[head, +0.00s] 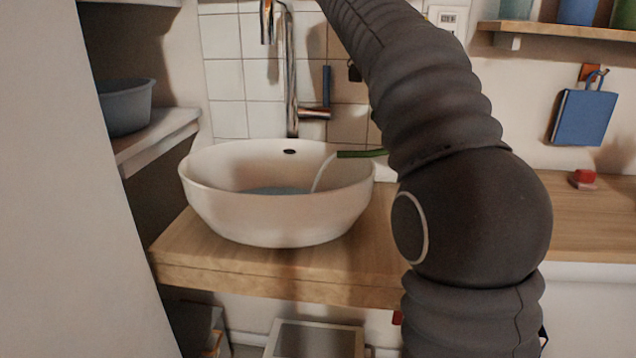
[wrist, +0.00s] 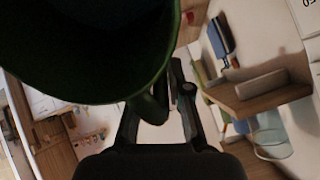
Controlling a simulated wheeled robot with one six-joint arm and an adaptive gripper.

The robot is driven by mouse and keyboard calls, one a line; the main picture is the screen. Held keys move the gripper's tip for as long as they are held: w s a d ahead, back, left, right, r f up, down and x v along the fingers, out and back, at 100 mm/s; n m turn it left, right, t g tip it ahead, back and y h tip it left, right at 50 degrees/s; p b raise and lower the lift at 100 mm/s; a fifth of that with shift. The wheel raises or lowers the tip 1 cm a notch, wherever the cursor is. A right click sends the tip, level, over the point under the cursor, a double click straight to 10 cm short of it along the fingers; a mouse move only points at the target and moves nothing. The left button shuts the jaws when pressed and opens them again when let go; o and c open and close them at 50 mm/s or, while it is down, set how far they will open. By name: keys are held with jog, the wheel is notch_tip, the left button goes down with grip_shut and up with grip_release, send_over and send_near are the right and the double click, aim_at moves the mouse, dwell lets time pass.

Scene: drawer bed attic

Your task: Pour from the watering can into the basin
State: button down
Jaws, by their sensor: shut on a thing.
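The white oval basin (head: 270,220) stands on a wooden counter in the head view. Some bluish water (head: 275,190) lies in its bottom. The green spout of the watering can (head: 360,154) reaches over the basin's right rim, and a thin stream of water (head: 323,172) falls from its tip into the basin. The can's body is hidden behind my arm in the head view. In the wrist view the dark green can (wrist: 90,50) fills the upper left, close to the camera. My gripper (wrist: 158,108) is shut on the can, at what looks like its handle.
A chrome tap (head: 291,75) rises behind the basin. A grey tub (head: 126,106) sits on a shelf at the left. A wooden shelf (head: 560,31) with pots is at the upper right, above a hanging blue item (head: 584,118). The wooden counter (head: 280,276) extends rightward behind my arm.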

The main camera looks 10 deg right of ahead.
jog(key=shift+w+a+r+h, duration=0.15)
jog(key=shift+a+r+h, duration=0.5)
jog(key=shift+r, duration=0.25)
